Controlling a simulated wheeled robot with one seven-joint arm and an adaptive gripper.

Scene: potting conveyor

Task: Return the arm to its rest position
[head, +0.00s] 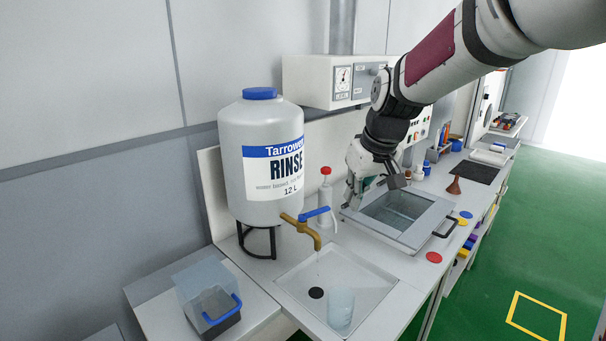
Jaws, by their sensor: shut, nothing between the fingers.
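My arm reaches in from the upper right of the head view, over the counter. My gripper (368,186) hangs at its end, pointing down beside the left edge of the sunken basin (404,211) and behind the tap. It is shut and holds nothing that I can see. Its fingertips are small and partly hidden here, and I cannot tell how far they are above the counter.
A large white rinse jug (262,160) stands on a black stand, left of my gripper. Its brass tap (303,230) with a blue lever (314,213) hangs over a white sink (300,279) holding a clear beaker (340,308). A red-capped bottle (326,198) stands close to my gripper. A wall box (330,83) is above.

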